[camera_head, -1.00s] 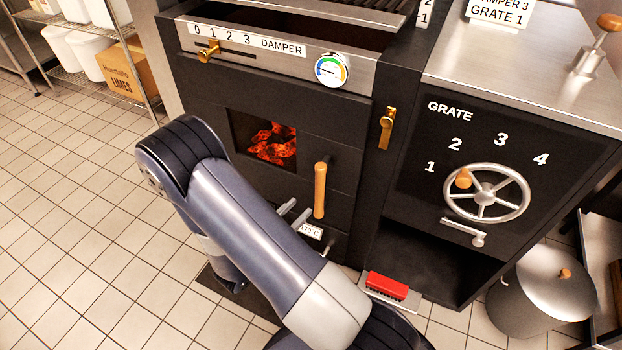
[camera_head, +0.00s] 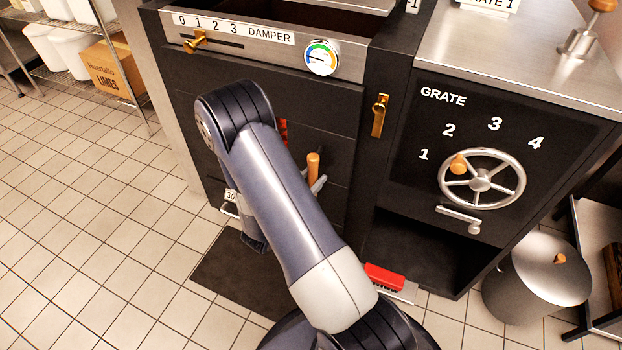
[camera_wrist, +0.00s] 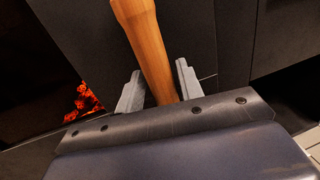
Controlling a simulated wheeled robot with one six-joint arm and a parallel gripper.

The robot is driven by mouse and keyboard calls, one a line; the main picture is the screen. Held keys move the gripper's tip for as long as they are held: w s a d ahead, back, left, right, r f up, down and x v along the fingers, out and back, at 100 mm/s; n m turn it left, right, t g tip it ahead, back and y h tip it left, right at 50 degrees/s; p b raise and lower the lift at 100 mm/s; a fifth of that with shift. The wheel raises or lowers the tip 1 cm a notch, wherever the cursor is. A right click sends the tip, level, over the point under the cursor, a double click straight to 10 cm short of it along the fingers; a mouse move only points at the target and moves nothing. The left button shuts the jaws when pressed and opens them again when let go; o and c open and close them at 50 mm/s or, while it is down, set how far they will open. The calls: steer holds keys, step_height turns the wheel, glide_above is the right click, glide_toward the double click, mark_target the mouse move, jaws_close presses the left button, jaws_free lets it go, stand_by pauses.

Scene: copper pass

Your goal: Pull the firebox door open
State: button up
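The firebox door (camera_head: 327,147) is black and looks shut, with glowing embers (camera_head: 283,132) behind its window, mostly hidden by my arm. Its upright wooden handle (camera_head: 313,168) shows just past my arm. In the wrist view the handle (camera_wrist: 148,50) runs down between the two grey fingers of my gripper (camera_wrist: 160,85). The fingers look open around it, with a narrow dark gap at the right finger; contact at the left finger is unclear. In the head view my gripper (camera_head: 313,180) is at the handle, partly hidden by my arm.
Above the door are the damper slider (camera_head: 197,41) and a round gauge (camera_head: 322,57). A brass latch (camera_head: 380,115) is right of the door. The grate wheel (camera_head: 481,180) is farther right. A red brush (camera_head: 384,276) lies below. Tiled floor is clear at left.

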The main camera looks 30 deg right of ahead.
steer(key=shift+w+d, duration=0.1)
steer(key=shift+d, duration=0.1)
steer(key=shift+c, duration=0.5)
jaws_close()
